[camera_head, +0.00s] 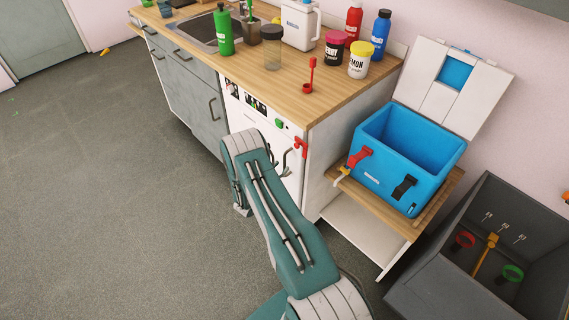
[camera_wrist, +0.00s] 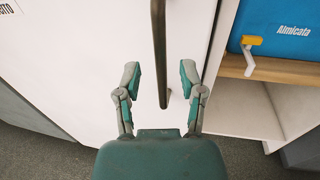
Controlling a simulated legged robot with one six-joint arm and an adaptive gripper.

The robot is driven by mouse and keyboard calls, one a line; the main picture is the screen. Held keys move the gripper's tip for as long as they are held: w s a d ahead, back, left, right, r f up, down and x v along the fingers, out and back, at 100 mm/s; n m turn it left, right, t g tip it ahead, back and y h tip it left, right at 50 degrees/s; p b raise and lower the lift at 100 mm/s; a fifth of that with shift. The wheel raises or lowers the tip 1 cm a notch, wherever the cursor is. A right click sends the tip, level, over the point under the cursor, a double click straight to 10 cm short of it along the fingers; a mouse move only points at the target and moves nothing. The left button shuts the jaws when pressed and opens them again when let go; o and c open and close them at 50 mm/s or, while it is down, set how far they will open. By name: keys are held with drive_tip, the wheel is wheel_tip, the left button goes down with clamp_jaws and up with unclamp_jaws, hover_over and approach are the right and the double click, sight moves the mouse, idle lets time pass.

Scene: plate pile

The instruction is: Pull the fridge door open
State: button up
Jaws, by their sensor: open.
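The fridge door is the white panel (camera_wrist: 75,55) that fills the left and middle of the wrist view. Its dark vertical bar handle (camera_wrist: 159,45) comes down from the top edge and ends between my fingers. My gripper (camera_wrist: 160,82) is open, with one finger on each side of the handle and a gap on both sides. I cannot tell how deep the handle sits between the fingers. In the head view the white front (camera_head: 294,180) stands under the wooden counter and appears shut. My arm hides much of it there, and my gripper cannot be made out.
A blue cooler (camera_head: 408,160) with its lid raised stands on a wooden shelf (camera_head: 375,212) right of the fridge. A grey bin (camera_head: 440,290) is at lower right. Bottles and jars crowd the counter (camera_head: 290,88).

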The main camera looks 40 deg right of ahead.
drive_tip(key=shift+x, duration=1.45)
clamp_jaws()
drive_tip(key=shift+a, duration=0.15)
